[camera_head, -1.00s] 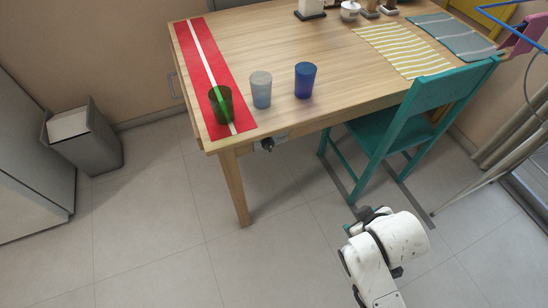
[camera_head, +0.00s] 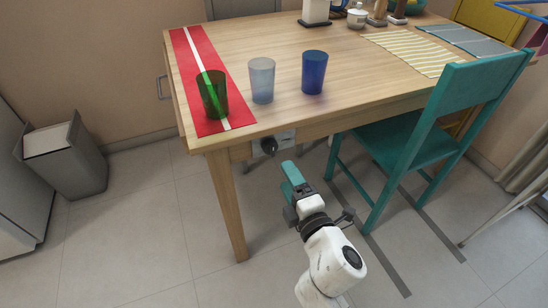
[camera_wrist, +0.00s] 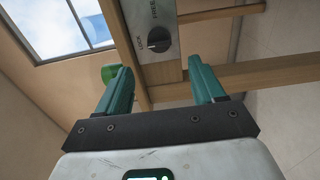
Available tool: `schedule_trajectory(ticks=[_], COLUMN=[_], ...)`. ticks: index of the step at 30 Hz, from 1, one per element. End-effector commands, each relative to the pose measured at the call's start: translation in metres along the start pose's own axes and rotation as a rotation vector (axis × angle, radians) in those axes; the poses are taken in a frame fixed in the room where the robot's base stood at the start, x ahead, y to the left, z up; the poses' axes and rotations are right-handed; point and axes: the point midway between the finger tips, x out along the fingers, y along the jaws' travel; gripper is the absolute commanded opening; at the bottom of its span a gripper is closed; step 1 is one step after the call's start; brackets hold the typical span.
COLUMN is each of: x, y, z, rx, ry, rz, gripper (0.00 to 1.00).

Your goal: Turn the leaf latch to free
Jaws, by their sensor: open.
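The leaf latch is a dark round knob (camera_head: 269,146) on a light plate on the table's front apron, near the front left leg. In the wrist view the knob (camera_wrist: 158,40) sits on a grey plate (camera_wrist: 150,70) lettered FREE at the top and LOCK at the left. Which word the knob points to is too small to tell for sure. My gripper (camera_head: 291,172) has teal fingers and is just in front of and below the knob. In the wrist view my gripper (camera_wrist: 162,75) is open and empty, with the knob beyond and between the fingertips, apart from them.
The wooden table (camera_head: 290,40) bears a green cup (camera_head: 212,95) on a red runner (camera_head: 185,60), a pale cup (camera_head: 262,80) and a blue cup (camera_head: 314,72). A teal chair (camera_head: 430,130) stands at the right. A grey bin (camera_head: 70,165) stands left. Floor is clear at front left.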

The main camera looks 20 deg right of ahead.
Motion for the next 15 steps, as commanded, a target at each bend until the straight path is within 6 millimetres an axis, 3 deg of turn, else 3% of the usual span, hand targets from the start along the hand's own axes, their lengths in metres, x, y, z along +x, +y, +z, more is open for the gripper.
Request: schedule_trajectory(ticks=[9, 15], x=[0.057, 0.084], y=[0.002, 0.001], z=[0.0, 0.001], rx=[0.004, 0.004], ry=[-0.002, -0.002], rz=[0.001, 0.0], gripper=[0.68, 0.68])
